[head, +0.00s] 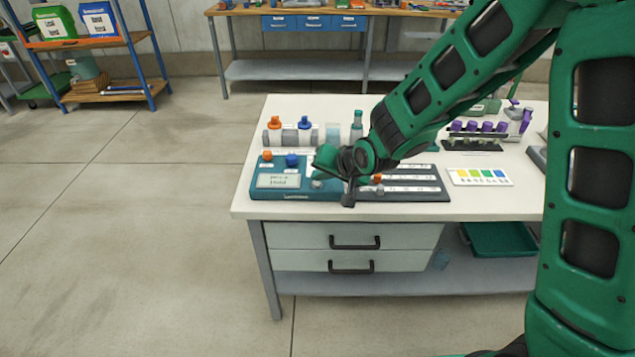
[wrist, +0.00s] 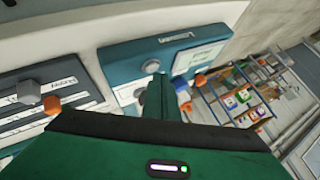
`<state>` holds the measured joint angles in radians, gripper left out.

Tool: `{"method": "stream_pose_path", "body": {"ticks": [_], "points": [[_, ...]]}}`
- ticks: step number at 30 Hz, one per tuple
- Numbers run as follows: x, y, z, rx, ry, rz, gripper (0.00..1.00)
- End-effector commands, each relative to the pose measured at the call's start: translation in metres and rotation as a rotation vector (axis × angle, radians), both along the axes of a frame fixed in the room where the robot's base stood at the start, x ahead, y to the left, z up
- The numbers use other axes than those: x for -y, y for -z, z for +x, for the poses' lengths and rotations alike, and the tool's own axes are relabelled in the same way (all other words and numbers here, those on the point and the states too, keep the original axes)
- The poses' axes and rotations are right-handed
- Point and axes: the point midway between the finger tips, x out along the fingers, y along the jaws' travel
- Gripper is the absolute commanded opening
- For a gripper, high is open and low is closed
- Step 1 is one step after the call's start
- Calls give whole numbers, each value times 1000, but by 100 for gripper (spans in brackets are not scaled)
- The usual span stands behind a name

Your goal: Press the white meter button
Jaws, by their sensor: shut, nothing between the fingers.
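The meter is a flat teal box (head: 290,194) at the table's front left, with a pale display (head: 278,181) and an orange and a blue knob behind it. A small whitish round button (head: 317,184) shows at the meter's right side; in the wrist view the button (wrist: 151,66) shows at the fingertips' end. My gripper (head: 320,174) is shut and empty, pointing down and left at the button. The fingertips (wrist: 156,80) cover part of it. I cannot tell whether they touch it.
A dark panel with sliders (head: 420,190) lies directly right of the meter. Bottles (head: 304,128) stand behind the meter, and a rack of purple-capped vials (head: 474,140) stands farther right. A colour card (head: 480,177) lies at the right. Floor left of the table is clear.

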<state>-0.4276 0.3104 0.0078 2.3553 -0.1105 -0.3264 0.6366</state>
Motion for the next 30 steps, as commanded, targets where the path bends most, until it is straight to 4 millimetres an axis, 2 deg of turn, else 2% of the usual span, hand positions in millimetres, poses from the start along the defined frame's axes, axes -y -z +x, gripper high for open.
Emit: {"method": "stream_pose_path", "body": {"ticks": [11, 30], "points": [[0, -6, 0, 2, 0, 2, 0], [0, -58, 0, 2, 1, 1, 0]]}}
